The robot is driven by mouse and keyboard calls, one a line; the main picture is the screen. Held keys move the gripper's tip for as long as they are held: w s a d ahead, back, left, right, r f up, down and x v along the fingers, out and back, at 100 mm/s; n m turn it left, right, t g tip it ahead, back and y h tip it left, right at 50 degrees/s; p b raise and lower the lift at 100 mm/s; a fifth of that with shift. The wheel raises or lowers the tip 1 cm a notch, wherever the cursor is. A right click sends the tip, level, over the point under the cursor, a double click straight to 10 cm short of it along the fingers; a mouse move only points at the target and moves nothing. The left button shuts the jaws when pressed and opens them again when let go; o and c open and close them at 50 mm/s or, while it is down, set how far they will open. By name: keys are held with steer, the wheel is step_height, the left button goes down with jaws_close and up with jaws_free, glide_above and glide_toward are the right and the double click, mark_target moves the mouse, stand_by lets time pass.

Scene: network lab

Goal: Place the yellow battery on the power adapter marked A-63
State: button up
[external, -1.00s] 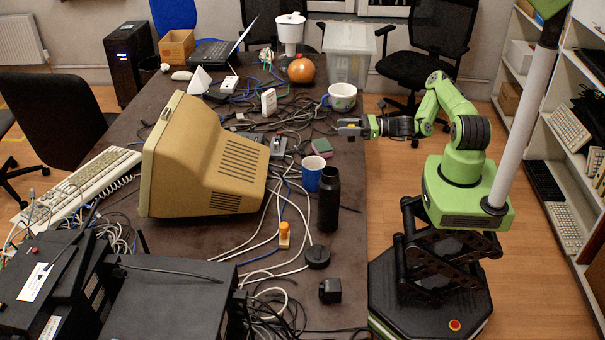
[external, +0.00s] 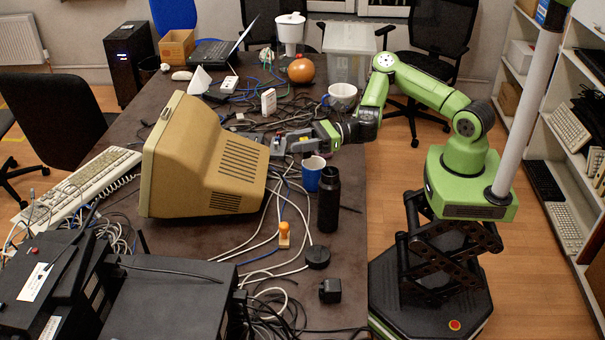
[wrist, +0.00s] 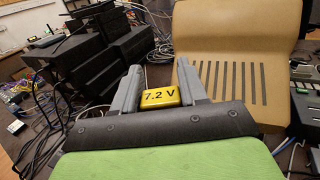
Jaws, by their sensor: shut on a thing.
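My gripper (external: 278,146) reaches in from the right over the table, just right of the beige monitor. In the wrist view my gripper (wrist: 158,85) is shut on a yellow battery (wrist: 160,96) marked 7.2 V, held between its two grey fingers. In the external view the battery is too small to make out. I cannot read the marking A-63 anywhere. A black block (external: 330,290), possibly an adapter, lies at the table's front right. White blocks, possibly adapters, are a standing one (external: 268,102) and one farther back (external: 229,85).
The beige monitor (external: 205,160) stands close left of my gripper. A blue cup (external: 312,174) and a black bottle (external: 328,200) stand in front of it. A white mug (external: 342,97) is behind it. Tangled cables cover mid-table; the right edge near the black block is clearer.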

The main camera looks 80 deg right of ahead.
steer(key=a+r+y, duration=0.1)
steer(key=a+r, duration=0.1)
steer(key=a, duration=0.6)
steer(key=n+g+y+b, duration=0.4)
glide_above(325, 288)
step_height(325, 288, down, 18)
steer(key=shift+a+r, duration=0.1)
steer(key=shift+f, duration=0.3)
steer(key=shift+f+b, duration=0.15)
steer(key=shift+b, duration=0.15)
steer(key=o, duration=1)
steer(key=shift+o, duration=0.6)
